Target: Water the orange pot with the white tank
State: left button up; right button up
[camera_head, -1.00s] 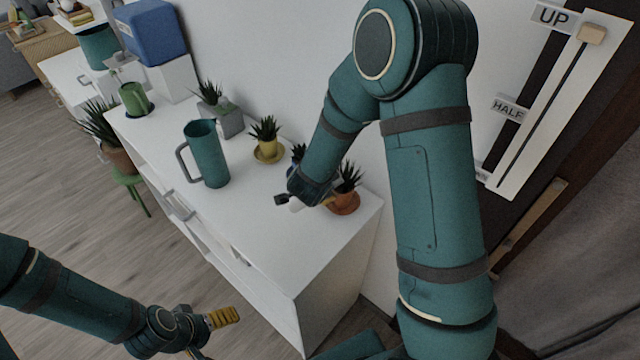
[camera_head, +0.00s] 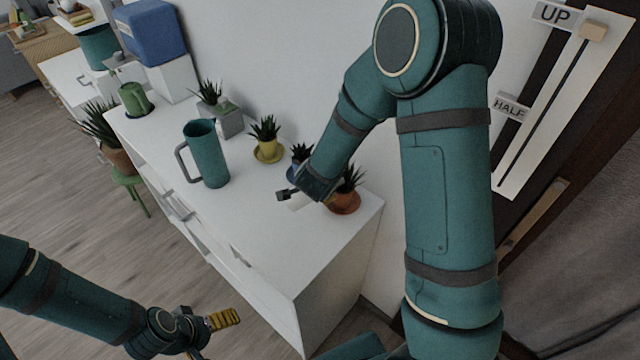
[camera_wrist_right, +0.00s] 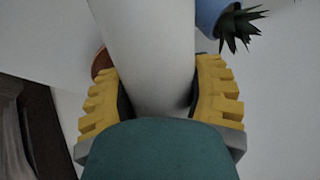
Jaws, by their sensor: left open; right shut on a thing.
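The orange pot (camera_head: 344,204) with a spiky plant stands on its saucer near the right end of the white desk. It is partly hidden behind my right forearm; an orange edge shows in the right wrist view (camera_wrist_right: 101,63). The white tank (camera_wrist_right: 153,55) is between the yellow fingers of my right gripper (camera_wrist_right: 160,98), which is shut on it. In the head view only a small pale part of the tank shows below the right gripper (camera_head: 300,196), just left of the orange pot. My left gripper (camera_head: 224,319) is open and empty, low in front of the desk.
A teal mug-like jug (camera_head: 208,155) stands mid-desk. A yellow pot (camera_head: 268,151) and a blue pot (camera_head: 293,171) stand between it and the orange pot. The desk's front right top (camera_head: 290,250) is clear.

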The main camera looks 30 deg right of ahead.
jog(key=shift+r+m+y+b, duration=0.25)
jog(key=shift+m+y+b, duration=0.05)
jog(key=shift+y+b, duration=0.65)
dwell(7.0)
